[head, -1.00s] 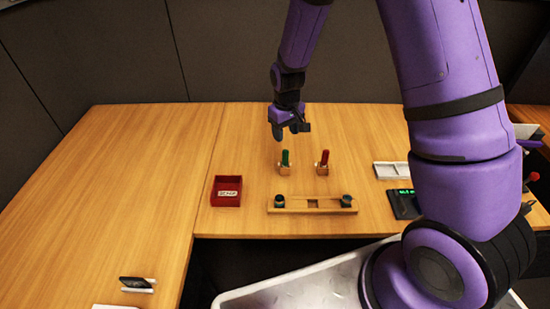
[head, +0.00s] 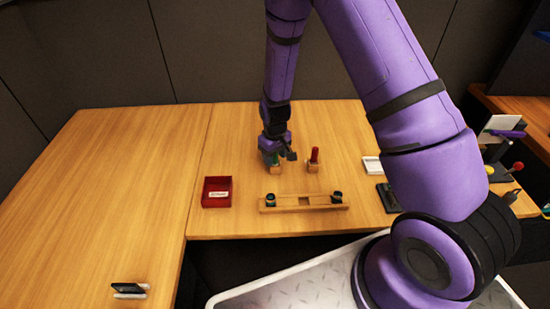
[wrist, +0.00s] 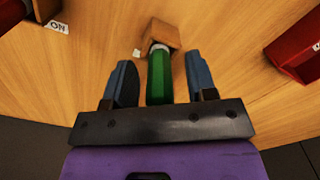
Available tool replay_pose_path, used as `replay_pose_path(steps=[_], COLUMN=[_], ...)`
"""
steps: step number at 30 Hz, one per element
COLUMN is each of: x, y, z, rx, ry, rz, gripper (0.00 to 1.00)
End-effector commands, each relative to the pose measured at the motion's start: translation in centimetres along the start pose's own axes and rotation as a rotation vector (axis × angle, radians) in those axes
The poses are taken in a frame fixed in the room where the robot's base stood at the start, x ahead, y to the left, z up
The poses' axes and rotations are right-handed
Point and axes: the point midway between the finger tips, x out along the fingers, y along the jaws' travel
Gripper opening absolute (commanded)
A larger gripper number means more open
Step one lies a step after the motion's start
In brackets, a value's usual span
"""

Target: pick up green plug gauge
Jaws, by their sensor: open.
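The green plug gauge (wrist: 160,76) stands in a small wooden block (wrist: 160,35) in the wrist view. In the head view a bit of the green gauge (head: 275,158) shows above its block (head: 276,169), mostly hidden by my gripper. My gripper (wrist: 160,82) is open, with one blue finger on each side of the green gauge. Gaps show between the gauge and both fingers. In the head view my gripper (head: 274,156) is down at the gauge.
A red plug gauge (head: 314,155) stands in its own block to the right, close to my gripper. A red bin (head: 217,192) is at front left. A wooden rack (head: 303,202) with two dark round pieces lies in front.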

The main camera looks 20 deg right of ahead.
Motion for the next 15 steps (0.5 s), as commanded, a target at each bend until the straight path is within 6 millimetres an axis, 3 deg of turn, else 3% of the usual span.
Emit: replay_pose_path(steps=[7, 13, 15], x=[0.12, 0.12, 0.11], y=[0.01, 0.01, 0.01], z=[-0.04, -0.03, -0.02], rx=[0.0, 0.0, 0.0], ry=[0.001, 0.001, 0.001], rz=[0.0, 0.0, 0.0], gripper=[0.52, 0.06, 0.0])
